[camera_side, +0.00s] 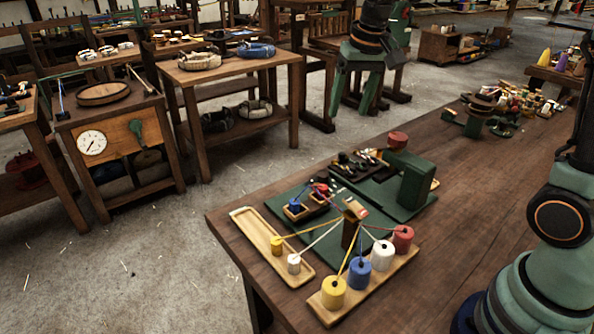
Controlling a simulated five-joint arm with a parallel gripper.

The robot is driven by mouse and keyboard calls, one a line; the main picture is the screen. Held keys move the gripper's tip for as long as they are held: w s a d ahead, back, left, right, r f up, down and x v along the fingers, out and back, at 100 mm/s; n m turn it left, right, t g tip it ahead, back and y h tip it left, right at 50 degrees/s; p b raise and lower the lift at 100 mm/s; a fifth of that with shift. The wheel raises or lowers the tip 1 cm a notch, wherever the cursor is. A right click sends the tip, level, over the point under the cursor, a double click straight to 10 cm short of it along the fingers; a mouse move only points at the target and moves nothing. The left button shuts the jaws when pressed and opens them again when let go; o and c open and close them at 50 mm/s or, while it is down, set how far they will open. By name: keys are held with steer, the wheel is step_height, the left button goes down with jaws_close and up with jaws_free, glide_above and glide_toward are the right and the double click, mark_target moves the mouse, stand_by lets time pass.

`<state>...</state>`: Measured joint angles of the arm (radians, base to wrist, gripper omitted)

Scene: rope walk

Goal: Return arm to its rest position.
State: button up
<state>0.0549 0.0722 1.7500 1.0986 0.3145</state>
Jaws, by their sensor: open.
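My gripper (352,112) hangs at the top centre of the side view, fingers pointing down. Its two teal fingers are spread apart with nothing between them. It shows well above the green board on the bench in the picture, against the floor and furniture behind. My arm's lower links and round base stand at the right edge; the links between them and the gripper are out of frame. On the bench, yellow, blue, white and red spools (360,273) stand in a wooden tray (340,308). Their strands run to a small upright post (350,233).
The wooden bench (420,290) has bare room between the spools and my base. A second tray (262,240) holds small yellow and white spools. A green block (415,180) stands on a green board. Clutter (510,100) lies at the far end. Side tables stand beyond.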

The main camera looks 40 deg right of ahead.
steer(key=s+a+n+t, duration=0.2)
steer(key=s+n+t, duration=0.1)
steer(key=s, duration=1.1)
steer(key=shift+s+a+f+n, duration=0.15)
steer(key=shift+f+n, duration=0.25)
steer(key=shift+n, duration=0.2)
